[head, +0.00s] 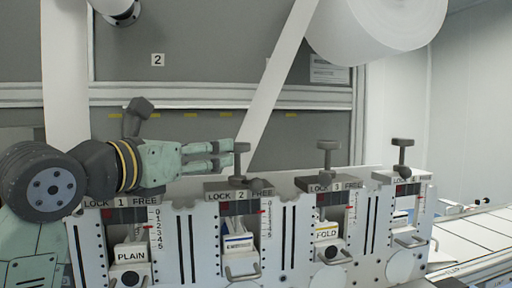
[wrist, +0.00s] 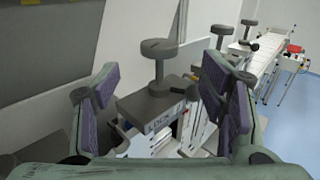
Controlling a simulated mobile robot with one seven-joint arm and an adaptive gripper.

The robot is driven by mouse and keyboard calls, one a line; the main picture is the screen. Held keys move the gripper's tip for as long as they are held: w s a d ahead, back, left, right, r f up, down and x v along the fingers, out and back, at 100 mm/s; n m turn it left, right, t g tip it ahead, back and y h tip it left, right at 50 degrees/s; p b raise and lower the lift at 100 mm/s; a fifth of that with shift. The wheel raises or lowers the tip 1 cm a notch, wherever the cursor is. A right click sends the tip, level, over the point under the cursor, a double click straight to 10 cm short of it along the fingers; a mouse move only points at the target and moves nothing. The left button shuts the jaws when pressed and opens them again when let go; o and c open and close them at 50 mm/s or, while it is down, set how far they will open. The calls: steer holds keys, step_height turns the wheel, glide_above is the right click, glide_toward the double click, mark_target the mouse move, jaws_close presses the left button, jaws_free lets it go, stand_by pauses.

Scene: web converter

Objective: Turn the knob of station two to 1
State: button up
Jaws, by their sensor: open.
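Station two (head: 239,192) carries a "LOCK 2 FREE" plate and a dark knob (head: 241,147) on an upright post. In the wrist view this knob (wrist: 159,48) stands above its dark block, centred between the fingers. My gripper (head: 231,154) reaches in level from the left, its fingertips beside the post just below the knob top. It is open and empty; I cannot tell whether a finger touches. A red pointer (head: 262,212) sits near the upper end of station two's numbered scale; the exact value is too small to read.
Station one (head: 121,203) has a tilted dark knob (head: 138,108) behind my arm. Station three's knob (head: 328,146) and station four's knob (head: 403,143) stand to the right. A white web strip (head: 275,80) slants down behind station two from the large roll (head: 378,25).

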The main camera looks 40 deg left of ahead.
mark_target(237, 143)
steer(key=w+p, duration=0.1)
steer(key=w, duration=0.2)
steer(key=w+p, duration=0.1)
steer(key=w, duration=0.2)
steer(key=w+p, duration=0.1)
steer(key=w, duration=0.2)
steer(key=shift+w+a+r, duration=0.1)
steer(key=shift+w+a, duration=0.05)
steer(key=shift+a, duration=0.25)
steer(key=shift+w+p, duration=0.35)
steer(key=shift+w, duration=0.3)
steer(key=shift+c, duration=0.5)
steer(key=c, duration=1.1)
steer(key=shift+o, duration=0.2)
steer(key=shift+f+n+y+b, duration=0.3)
steer(key=shift+y+b, duration=0.2)
steer(key=shift+b, duration=0.15)
steer(key=shift+n+y+b, duration=0.3)
steer(key=shift+y+b, duration=0.1)
steer(key=shift+y, duration=0.1)
steer(key=shift+a+r+y, duration=0.1)
steer(key=shift+r+y, duration=0.1)
steer(key=shift+y, duration=0.1)
